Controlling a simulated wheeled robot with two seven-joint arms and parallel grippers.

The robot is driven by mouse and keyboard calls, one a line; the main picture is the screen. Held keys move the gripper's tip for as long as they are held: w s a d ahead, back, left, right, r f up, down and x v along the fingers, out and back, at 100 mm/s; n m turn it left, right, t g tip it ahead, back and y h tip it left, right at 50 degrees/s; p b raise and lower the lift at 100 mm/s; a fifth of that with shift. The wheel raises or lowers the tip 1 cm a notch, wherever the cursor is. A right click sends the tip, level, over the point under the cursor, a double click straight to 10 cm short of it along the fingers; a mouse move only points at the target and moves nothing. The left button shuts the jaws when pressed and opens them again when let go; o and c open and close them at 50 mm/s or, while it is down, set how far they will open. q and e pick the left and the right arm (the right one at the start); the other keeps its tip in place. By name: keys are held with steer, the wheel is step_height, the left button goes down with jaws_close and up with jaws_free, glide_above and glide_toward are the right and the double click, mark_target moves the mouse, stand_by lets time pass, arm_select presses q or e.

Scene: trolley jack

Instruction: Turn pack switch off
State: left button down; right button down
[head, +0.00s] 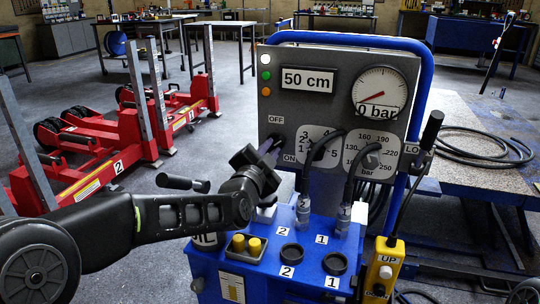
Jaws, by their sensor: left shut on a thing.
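The control panel (335,74) of the blue trolley jack unit (270,262) faces me in the head view. Its pack switch is low on the panel's left side, between the OFF label (275,119) and the ON label (289,157). My left gripper (267,150) comes in from the left and is shut at the switch. Its fingers cover most of the switch, so I cannot tell which way the switch points. The display reads 50 cm, and the gauge (381,92) shows 0 bar. My right gripper is out of view.
A selector dial with a black hose sits right of the switch, and another dial (371,158) is further right. A yellow UP/DOWN pendant (383,265) hangs at the right. Red jacks (100,150) stand on the floor at left. A table (470,165) with coiled hose is at right.

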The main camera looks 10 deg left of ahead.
arm_select(q)
steer(key=n+b, duration=0.1)
steer(key=n, duration=0.1)
steer(key=n+b, duration=0.1)
steer(key=n, duration=0.2)
steer(key=shift+f+n+b, duration=0.2)
steer(key=shift+n+b, duration=0.1)
steer(key=shift+b, duration=0.05)
steer(key=shift+n+b, duration=0.85)
steer(key=shift+n, duration=1.05)
steer(key=c, duration=1.4)
jaws_free()
steer(key=shift+r, duration=0.15)
